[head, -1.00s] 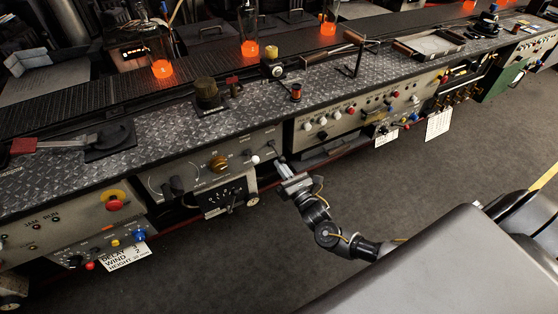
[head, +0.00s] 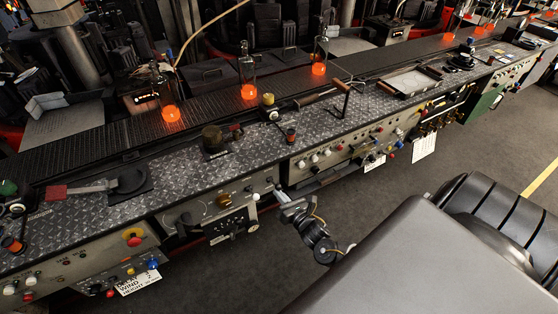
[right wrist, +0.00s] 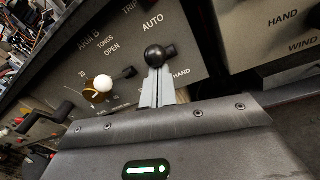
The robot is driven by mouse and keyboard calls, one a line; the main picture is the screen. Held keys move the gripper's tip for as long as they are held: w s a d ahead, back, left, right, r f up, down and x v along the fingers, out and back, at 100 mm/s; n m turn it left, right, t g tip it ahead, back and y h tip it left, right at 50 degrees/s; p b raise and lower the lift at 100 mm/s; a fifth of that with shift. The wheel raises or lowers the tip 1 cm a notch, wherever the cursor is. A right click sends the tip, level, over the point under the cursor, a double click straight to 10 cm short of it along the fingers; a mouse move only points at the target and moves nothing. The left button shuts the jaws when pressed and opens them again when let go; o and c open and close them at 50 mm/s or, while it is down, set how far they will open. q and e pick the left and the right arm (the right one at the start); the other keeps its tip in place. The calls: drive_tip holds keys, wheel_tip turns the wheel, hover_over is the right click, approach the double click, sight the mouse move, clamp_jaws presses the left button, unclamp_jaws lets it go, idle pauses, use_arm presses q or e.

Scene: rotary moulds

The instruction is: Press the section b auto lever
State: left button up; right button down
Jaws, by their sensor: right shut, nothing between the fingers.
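The auto lever (right wrist: 157,55) is a black ball knob on the grey panel in the right wrist view, between the label AUTO above it and HAND below right. A label nearby reads ARM B. My right gripper (right wrist: 157,85) is shut and empty, its fingers pointing at the knob from below. The tips overlap the knob's lower edge; I cannot tell whether they touch it. In the head view the right gripper (head: 281,194) is at the panel's right end, hiding the lever. My left gripper is not in view.
Another panel (right wrist: 275,35) borders on the right. Glowing bottles (head: 248,85) stand on the conveyor behind. The floor in front is clear.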

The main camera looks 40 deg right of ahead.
drive_tip(key=shift+w+r, duration=0.2)
drive_tip(key=shift+r, duration=0.2)
wheel_tip(320, 180, down, 6)
drive_tip(key=a+r+b, duration=0.1)
drive_tip(key=b, duration=0.3)
drive_tip(key=s+r, duration=0.3)
drive_tip(key=s, duration=0.6)
drive_tip(key=shift+s+a+p, duration=0.3)
drive_tip(key=shift+s+p, duration=0.05)
drive_tip(key=shift+p, duration=0.1)
